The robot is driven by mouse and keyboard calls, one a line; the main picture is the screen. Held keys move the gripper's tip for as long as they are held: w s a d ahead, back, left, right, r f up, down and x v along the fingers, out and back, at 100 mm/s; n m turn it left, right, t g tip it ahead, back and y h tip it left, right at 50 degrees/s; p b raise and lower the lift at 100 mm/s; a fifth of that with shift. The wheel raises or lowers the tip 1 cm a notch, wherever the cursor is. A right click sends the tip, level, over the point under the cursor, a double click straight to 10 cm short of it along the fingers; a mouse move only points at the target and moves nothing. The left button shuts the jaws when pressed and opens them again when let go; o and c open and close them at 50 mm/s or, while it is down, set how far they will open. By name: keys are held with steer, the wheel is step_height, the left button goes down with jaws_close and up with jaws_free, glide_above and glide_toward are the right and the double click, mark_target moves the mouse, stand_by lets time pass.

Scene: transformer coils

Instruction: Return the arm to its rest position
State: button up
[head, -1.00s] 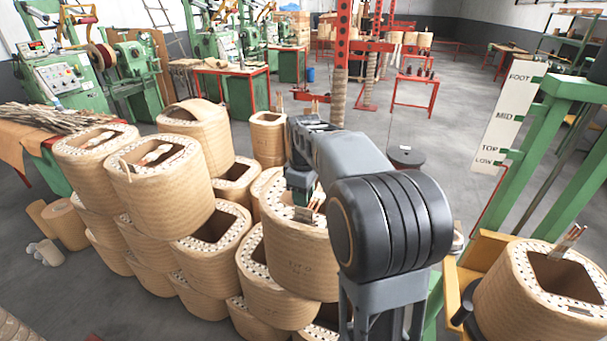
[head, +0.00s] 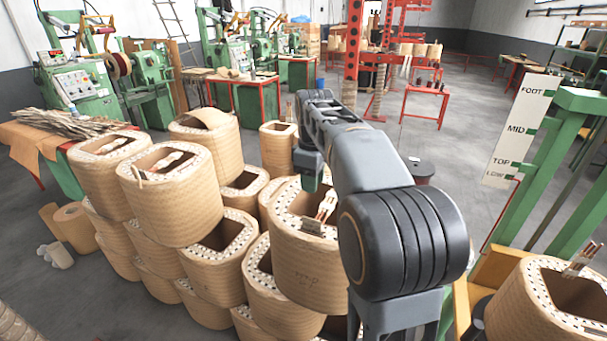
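My grey arm reaches forward from the lower right, over the stack of tan transformer coils. My gripper (head: 309,178) hangs at the arm's far end, beside and apparently above the near coil (head: 305,262). Its fingertips are too small and dark to tell whether they are open or shut, and I see nothing held in it. The near coil stands on top of the stack, with pale leads (head: 327,205) and a small grey block (head: 313,226) at its rim. Part of that coil is hidden behind my arm.
More stacked coils (head: 172,205) stand left of my arm. A green post with a marked white board (head: 519,130) and another coil (head: 545,305) stand at the right. A dark spool (head: 418,170) stands on the floor behind my arm. Open floor lies beyond.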

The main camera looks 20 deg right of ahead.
steer(key=s+a+f+m+t, duration=0.2)
steer(key=s+a+f+m, duration=0.2)
steer(key=s, duration=0.4)
steer(key=s+a+f+m+t, duration=0.2)
steer(key=s+a+f+m, duration=0.2)
steer(key=s, duration=0.4)
step_height(320, 180, down, 2)
steer(key=shift+a+f, duration=0.2)
steer(key=shift+a, duration=0.45)
